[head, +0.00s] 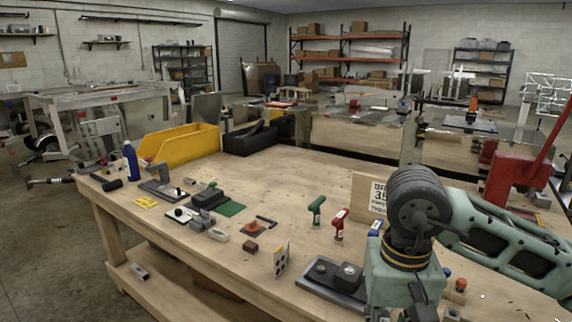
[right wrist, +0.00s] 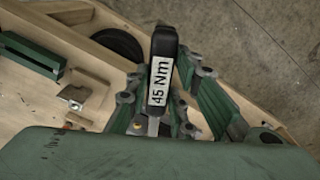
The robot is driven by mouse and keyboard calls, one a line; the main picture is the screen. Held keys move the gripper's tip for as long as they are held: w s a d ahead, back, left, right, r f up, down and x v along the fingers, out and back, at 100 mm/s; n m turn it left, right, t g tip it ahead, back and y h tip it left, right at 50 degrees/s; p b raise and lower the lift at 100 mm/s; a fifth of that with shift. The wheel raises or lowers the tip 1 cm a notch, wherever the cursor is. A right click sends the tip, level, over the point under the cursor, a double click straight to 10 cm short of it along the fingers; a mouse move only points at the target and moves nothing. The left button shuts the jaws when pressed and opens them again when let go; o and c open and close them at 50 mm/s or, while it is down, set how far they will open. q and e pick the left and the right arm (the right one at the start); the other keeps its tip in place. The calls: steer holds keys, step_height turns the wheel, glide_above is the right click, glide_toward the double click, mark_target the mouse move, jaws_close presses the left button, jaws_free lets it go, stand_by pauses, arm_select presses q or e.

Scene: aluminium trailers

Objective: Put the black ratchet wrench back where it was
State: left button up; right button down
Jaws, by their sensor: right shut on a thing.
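A black handle (right wrist: 165,38) with a white label reading "45 Nm" stands out from between the fingers of my right gripper (right wrist: 158,122) in the right wrist view. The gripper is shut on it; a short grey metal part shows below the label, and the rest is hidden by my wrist. This appears to be the black ratchet wrench. In the head view my right arm hangs over the near right of the workbench (head: 300,173), with the fingers and wrench not clearly visible. My left gripper is in neither view.
Green (head: 316,209), red (head: 338,224) and blue (head: 375,229) handled tools stand upright near a printed sign (head: 367,195). A dark tray (head: 318,288) lies beside my arm. A yellow bin (head: 180,146) and black bin (head: 249,140) stand far back. The bench's back middle is clear.

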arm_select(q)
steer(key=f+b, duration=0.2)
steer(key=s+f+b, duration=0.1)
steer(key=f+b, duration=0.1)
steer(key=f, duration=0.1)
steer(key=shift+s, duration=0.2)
arm_select(e)
steer(key=s+d+f+n, duration=0.1)
steer(key=s+f, duration=0.2)
steer(key=f, duration=0.4)
steer(key=s+d+f, duration=0.2)
steer(key=s+f, duration=0.2)
steer(key=f, duration=0.4)
steer(key=shift+f+n, duration=0.2)
steer(key=shift+n, duration=0.2)
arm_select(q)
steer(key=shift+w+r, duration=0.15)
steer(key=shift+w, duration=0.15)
